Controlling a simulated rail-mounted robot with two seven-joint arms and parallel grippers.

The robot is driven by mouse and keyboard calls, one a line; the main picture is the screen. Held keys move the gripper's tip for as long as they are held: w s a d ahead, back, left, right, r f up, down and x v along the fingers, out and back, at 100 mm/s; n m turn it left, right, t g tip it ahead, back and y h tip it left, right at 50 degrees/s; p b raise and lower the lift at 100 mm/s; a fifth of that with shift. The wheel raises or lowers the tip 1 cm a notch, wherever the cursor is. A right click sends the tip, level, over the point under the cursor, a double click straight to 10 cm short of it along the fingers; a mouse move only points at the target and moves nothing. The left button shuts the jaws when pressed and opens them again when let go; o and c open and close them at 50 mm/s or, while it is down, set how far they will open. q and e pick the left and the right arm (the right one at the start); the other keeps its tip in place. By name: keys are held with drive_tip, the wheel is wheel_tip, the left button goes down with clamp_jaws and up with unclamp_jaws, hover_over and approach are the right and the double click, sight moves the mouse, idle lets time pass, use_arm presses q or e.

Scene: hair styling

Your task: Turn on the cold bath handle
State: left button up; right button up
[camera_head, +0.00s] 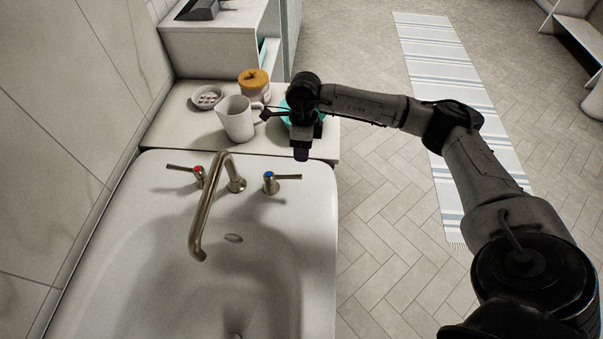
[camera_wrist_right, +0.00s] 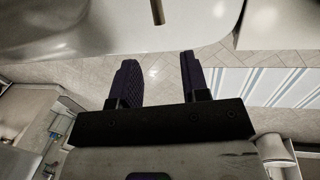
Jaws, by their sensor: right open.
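The cold bath handle (camera_head: 269,183) is a metal post with a blue mark and a lever pointing right, on the back rim of the white bathtub (camera_head: 318,215). The hot handle (camera_head: 199,175), with a red mark, is left of the curved faucet (camera_head: 213,200). My right gripper (camera_head: 301,155) is in the head view just behind and right of the cold handle, apart from it. In the right wrist view, its dark fingers (camera_wrist_right: 160,75) are spread with nothing between them. A short metal bar (camera_wrist_right: 158,12) at the top edge looks like the lever's end. My left gripper is not visible.
A white mug (camera_head: 236,119), a jar with an orange lid (camera_head: 254,85) and a small dish (camera_head: 207,97) stand on the counter (camera_head: 170,130) behind the tub. A teal item is partly hidden behind my right wrist. Open floor and a striped rug (camera_head: 430,60) lie right.

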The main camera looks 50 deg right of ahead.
sight(284, 178)
drive_tip(key=f, duration=0.3)
drive_tip(key=a+f, duration=0.1)
drive_tip(key=f, duration=0.2)
drive_tip(key=s+f, duration=0.1)
drive_tip(key=f, duration=0.2)
drive_tip(key=shift+a+f, duration=0.3)
drive_tip(key=shift+f, duration=0.05)
clamp_jaws()
